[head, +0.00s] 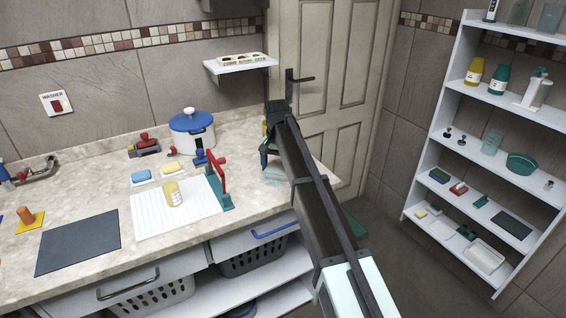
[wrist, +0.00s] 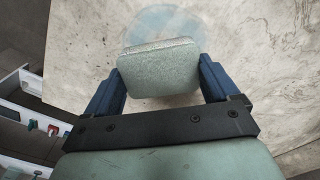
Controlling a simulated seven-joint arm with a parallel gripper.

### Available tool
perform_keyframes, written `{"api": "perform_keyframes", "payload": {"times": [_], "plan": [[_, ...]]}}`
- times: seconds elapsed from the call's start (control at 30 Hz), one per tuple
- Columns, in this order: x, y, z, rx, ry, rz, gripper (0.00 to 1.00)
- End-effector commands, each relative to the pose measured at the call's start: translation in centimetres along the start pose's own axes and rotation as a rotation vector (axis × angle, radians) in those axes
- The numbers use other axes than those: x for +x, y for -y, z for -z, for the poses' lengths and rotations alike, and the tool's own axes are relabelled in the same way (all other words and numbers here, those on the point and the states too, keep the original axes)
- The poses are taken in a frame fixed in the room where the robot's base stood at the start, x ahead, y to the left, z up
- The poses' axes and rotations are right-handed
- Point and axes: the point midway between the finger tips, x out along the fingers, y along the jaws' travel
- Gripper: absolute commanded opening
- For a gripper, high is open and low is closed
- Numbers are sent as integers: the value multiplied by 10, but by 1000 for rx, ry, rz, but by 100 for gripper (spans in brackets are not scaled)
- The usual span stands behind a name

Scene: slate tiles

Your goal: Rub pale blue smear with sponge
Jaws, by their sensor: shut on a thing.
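My gripper (wrist: 160,85) is shut on a pale grey-green sponge (wrist: 157,66), with one blue finger on each side of it. The pale blue smear (wrist: 160,20) lies on the stone countertop just beyond the sponge in the wrist view, partly covered by it. In the head view the smear (head: 274,172) shows near the right end of the counter, beside my gripper (head: 265,158). The sponge is hidden by my arm there. I cannot tell whether the sponge touches the counter.
A blue-lidded pot (head: 193,131) stands behind. A small shelf (head: 240,64) hangs above. The counter edge is close at right.

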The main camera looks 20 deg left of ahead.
Motion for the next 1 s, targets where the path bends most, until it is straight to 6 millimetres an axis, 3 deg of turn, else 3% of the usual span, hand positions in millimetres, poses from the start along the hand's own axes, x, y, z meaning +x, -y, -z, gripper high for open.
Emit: {"api": "perform_keyframes", "payload": {"times": [0.77, 1.0], "plan": [[0, 51, -52, -2, 3, 3, 55], [1, 35, -35, 1, 3, 2, 55]]}}
